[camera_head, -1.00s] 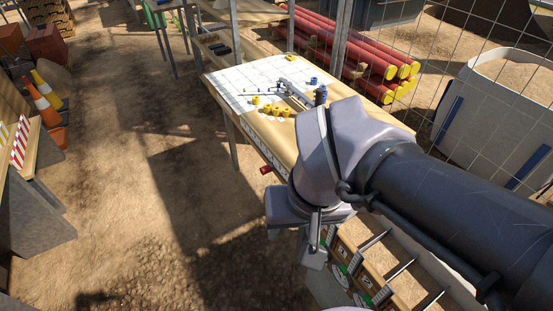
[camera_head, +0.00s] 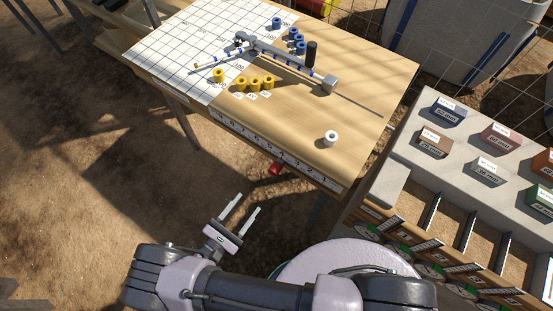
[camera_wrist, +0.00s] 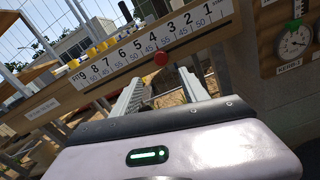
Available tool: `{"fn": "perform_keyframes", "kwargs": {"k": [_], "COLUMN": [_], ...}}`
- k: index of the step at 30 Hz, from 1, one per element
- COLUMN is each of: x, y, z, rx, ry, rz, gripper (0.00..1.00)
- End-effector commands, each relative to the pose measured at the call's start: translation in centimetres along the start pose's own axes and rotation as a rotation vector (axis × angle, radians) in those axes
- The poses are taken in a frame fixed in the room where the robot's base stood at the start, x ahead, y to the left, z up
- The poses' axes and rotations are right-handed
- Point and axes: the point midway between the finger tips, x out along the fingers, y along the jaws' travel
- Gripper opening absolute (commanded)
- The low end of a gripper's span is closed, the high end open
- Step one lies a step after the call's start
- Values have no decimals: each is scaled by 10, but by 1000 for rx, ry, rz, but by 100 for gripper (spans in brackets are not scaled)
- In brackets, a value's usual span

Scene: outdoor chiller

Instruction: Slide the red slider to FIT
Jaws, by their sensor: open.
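The red slider (camera_head: 276,168) is a small red knob on the front edge of the wooden table (camera_head: 345,95). In the wrist view the slider (camera_wrist: 161,58) sits at the lower edge of a white numbered scale (camera_wrist: 120,58), below about the 4. Numbers run from 9 at left to 1 at right; a small label at the far left end appears to read FIT (camera_wrist: 74,77). My gripper (camera_head: 248,203) is open and empty, in front of the table and apart from the slider. In the wrist view its two fingers (camera_wrist: 160,84) point toward the scale, below the slider.
On the table are a blue-and-silver rod assembly (camera_head: 270,50), several yellow and blue rings, and a white ring (camera_head: 331,138). A bin rack (camera_head: 480,170) stands at right. Dials (camera_wrist: 292,40) show at right in the wrist view. Ground left of my gripper is clear.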

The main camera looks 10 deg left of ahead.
Motion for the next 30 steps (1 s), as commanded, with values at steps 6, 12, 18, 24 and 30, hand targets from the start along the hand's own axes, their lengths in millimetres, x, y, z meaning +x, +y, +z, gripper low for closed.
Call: {"fn": "perform_keyframes", "kwargs": {"k": [6, 12, 18, 24, 30], "x": [67, 119, 147, 153, 153], "y": [-3, -3, -2, -2, -2], "z": [-1, -1, 0, 0, 0], "rx": [-3, -1, -1, -1, -1], "ry": [-2, 0, 1, 1, 1], "rz": [-10, -10, -7, -6, -6], "gripper": [52, 52, 52, 52, 42]}}
